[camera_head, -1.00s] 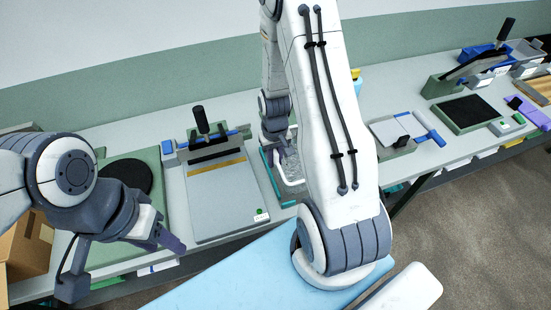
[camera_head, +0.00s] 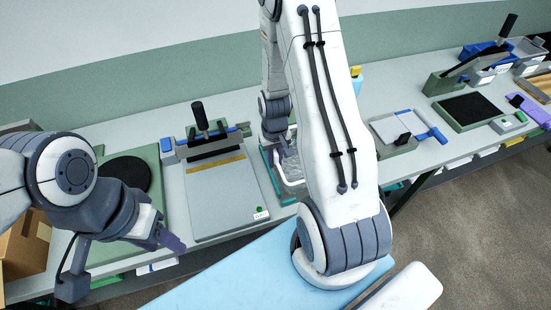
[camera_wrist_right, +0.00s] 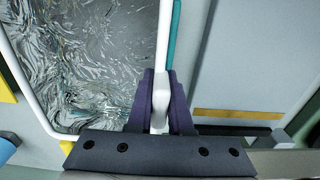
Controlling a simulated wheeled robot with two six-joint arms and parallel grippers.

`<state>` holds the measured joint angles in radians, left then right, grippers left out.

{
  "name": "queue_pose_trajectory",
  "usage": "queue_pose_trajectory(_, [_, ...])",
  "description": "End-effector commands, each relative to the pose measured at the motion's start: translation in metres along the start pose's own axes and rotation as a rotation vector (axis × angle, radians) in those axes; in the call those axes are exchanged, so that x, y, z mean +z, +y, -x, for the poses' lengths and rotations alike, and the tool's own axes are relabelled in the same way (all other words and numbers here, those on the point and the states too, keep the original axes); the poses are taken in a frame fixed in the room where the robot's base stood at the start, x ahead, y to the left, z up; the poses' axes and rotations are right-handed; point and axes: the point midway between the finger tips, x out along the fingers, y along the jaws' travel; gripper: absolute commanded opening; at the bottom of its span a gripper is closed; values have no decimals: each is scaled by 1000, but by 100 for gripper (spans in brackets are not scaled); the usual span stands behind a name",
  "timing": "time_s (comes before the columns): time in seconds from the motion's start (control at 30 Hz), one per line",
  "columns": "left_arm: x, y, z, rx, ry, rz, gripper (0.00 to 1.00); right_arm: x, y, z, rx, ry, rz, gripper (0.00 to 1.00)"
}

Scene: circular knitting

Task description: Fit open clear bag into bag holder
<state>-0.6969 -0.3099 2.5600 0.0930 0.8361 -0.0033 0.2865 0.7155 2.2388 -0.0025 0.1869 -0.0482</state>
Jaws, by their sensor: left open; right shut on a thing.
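In the right wrist view, a crinkled clear bag (camera_wrist_right: 75,60) lies inside a white frame (camera_wrist_right: 27,85). My right gripper (camera_wrist_right: 160,95) is shut on a white piece at the frame's right bar, beside a teal strip (camera_wrist_right: 173,35). In the head view, the bag (camera_head: 291,167) and white frame (camera_head: 290,181) sit over a teal-edged holder (camera_head: 267,173) behind my right arm, which hides part of them. I cannot tell how far the bag is seated. My left gripper (camera_head: 125,260) is open and empty at the lower left, away from the bag.
A grey platen with a press handle (camera_head: 200,118) stands left of the holder. A round black pad (camera_head: 128,174) and a cardboard box (camera_head: 25,245) are further left. A white plate device (camera_head: 395,128) and black pad (camera_head: 467,112) lie right. A light blue surface (camera_head: 225,275) is in front.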

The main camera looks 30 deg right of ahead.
Motion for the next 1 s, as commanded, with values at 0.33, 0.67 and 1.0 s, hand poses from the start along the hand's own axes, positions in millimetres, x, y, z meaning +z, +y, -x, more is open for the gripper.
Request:
queue_pose_trajectory(0.33, [0,-1,-8,0,0,0,50,0,0,-10,0,0,0,0])
queue_pose_trajectory(0.67, [1,-1,-14,0,0,0,50,0,0,-18,0,0,0,0])
queue_pose_trajectory(1.0, [1,-1,-17,0,0,0,50,0,0,-22,0,0,0,53])
